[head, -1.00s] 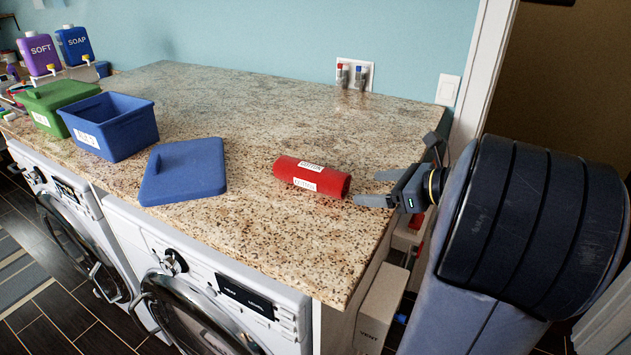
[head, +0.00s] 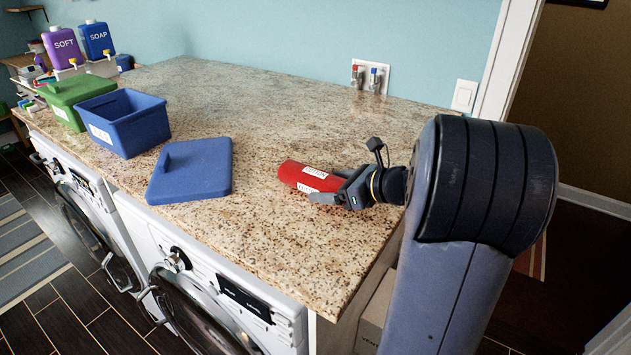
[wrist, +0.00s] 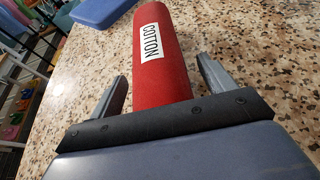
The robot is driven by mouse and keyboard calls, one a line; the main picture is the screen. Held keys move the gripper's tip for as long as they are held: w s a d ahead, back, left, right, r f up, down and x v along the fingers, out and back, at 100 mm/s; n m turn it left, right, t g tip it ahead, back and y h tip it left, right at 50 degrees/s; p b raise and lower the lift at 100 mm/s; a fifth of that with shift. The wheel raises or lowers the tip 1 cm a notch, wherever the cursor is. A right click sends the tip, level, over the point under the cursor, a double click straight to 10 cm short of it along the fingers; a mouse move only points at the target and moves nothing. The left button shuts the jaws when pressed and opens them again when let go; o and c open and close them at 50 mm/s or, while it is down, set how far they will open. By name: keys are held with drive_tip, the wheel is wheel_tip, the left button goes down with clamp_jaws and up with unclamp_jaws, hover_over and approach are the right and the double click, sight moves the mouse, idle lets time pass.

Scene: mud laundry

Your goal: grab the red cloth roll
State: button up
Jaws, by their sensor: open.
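The red cloth roll (head: 303,175) lies on the speckled stone counter, with white labels on it. In the wrist view the roll (wrist: 172,80) runs lengthwise away from my gripper, and one label reads COTTON. My gripper (head: 325,184) is at the roll's right end in the head view, low over the counter. In the wrist view my gripper (wrist: 160,85) is open, with one finger on each side of the roll's near end and a gap to each. The near end of the roll is hidden behind the gripper's body.
A blue lid (head: 195,172) lies on the counter left of the roll. An open blue bin (head: 128,128) and a green bin (head: 72,100) stand farther left. White washers (head: 190,275) are under the front edge. The counter (head: 260,100) behind the roll is clear.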

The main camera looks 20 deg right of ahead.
drive_tip(key=shift+c, duration=0.2)
drive_tip(key=c, duration=1.1)
drive_tip(key=shift+r, duration=0.15)
